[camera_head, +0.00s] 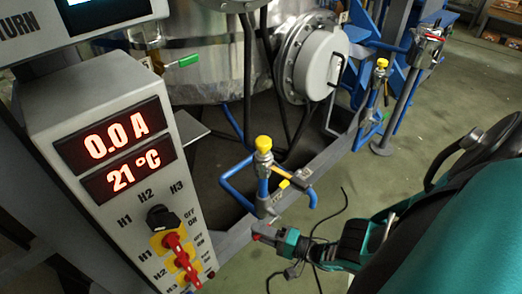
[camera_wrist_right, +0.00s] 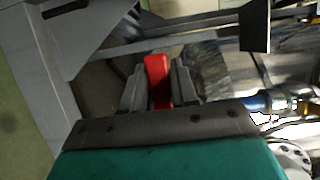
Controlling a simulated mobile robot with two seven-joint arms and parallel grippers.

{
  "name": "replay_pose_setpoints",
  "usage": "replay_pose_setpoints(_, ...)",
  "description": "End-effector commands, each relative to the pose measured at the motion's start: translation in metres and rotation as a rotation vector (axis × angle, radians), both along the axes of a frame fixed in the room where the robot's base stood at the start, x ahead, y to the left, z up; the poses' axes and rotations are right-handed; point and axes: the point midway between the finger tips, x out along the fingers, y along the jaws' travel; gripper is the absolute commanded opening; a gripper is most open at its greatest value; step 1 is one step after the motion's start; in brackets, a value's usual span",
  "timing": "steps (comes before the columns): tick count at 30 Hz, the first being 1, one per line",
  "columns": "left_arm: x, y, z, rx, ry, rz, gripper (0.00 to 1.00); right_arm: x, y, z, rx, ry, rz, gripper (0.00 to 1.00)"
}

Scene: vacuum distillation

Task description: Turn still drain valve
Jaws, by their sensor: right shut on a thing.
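My right gripper (camera_head: 271,235) reaches in from the right in the head view, low beside the frame under the still. It is shut on a red valve handle (camera_head: 263,229). In the right wrist view the red handle (camera_wrist_right: 157,72) stands between the two grey fingers of the right gripper (camera_wrist_right: 159,88). The valve body behind the handle is mostly hidden. The steel still (camera_head: 215,60) stands above and behind, at the top of the head view. My left gripper is not in view.
A control panel (camera_head: 105,195) with a red display and knobs stands at the left. Blue pipes with a yellow-capped valve (camera_head: 263,145) rise just behind the right gripper. A grey frame beam (camera_head: 325,165) runs diagonally. Black cables lie on the green floor (camera_head: 420,140), open at right.

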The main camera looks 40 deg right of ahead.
Motion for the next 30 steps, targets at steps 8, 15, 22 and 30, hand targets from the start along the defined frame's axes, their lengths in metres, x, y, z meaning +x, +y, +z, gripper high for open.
replay_pose_setpoints(8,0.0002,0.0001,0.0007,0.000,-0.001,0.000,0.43,-0.0016,0.0019,0.0021,0.023,-0.001,0.006,0.00)
replay_pose_setpoints(15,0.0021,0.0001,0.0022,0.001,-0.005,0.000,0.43,-0.0016,0.0020,0.0024,0.024,-0.001,0.006,0.30)
replay_pose_setpoints(22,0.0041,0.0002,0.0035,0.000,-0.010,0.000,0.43,-0.0009,0.0012,0.0020,0.020,-0.001,0.004,0.49)
replay_pose_setpoints(30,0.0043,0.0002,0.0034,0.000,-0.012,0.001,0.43,-0.0003,0.0004,0.0017,0.017,-0.002,0.002,0.49)
